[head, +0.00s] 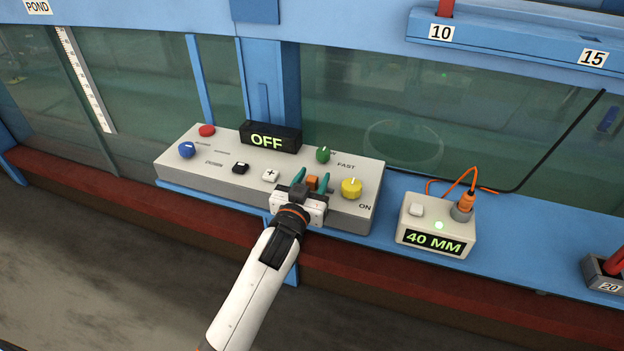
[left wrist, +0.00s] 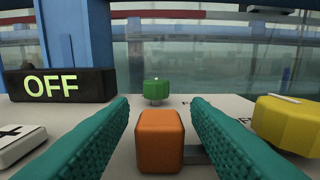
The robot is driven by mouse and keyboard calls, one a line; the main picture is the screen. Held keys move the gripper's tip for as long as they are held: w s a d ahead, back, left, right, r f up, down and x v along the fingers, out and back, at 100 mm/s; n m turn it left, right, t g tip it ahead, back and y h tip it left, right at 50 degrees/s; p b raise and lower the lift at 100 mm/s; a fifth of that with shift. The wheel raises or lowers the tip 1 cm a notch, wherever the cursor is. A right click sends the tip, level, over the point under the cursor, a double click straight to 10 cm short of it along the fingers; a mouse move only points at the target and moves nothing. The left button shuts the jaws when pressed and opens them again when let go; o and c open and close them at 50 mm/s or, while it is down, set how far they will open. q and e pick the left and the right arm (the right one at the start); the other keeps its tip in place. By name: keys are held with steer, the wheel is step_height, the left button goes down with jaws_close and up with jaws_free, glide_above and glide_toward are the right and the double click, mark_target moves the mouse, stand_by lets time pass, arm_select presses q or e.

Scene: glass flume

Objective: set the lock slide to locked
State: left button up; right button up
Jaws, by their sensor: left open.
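The lock slide has an orange block-shaped handle (head: 312,183) on the grey control box (head: 343,213), towards the box's right half. My left gripper (head: 312,182) is open, with its teal fingers on either side of the orange handle. In the left wrist view the handle (left wrist: 160,140) stands between the two fingers (left wrist: 160,125), with a gap on each side. A short slot shows just right of the handle there. The gripper hides the slide's labels in the head view. My right gripper is in neither view.
Close by on the box are a yellow knob (head: 351,188), a green knob (head: 323,155), a white plus button (head: 270,175) and a black button (head: 240,168). The display (head: 270,138) reads OFF. A smaller box (head: 436,226) reading 40 MM stands to the right.

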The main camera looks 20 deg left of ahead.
arm_select(q)
jaws_close()
steer(key=shift+d, duration=1.2)
jaws_free()
steer(key=shift+d, duration=0.1)
steer(key=shift+s, duration=0.1)
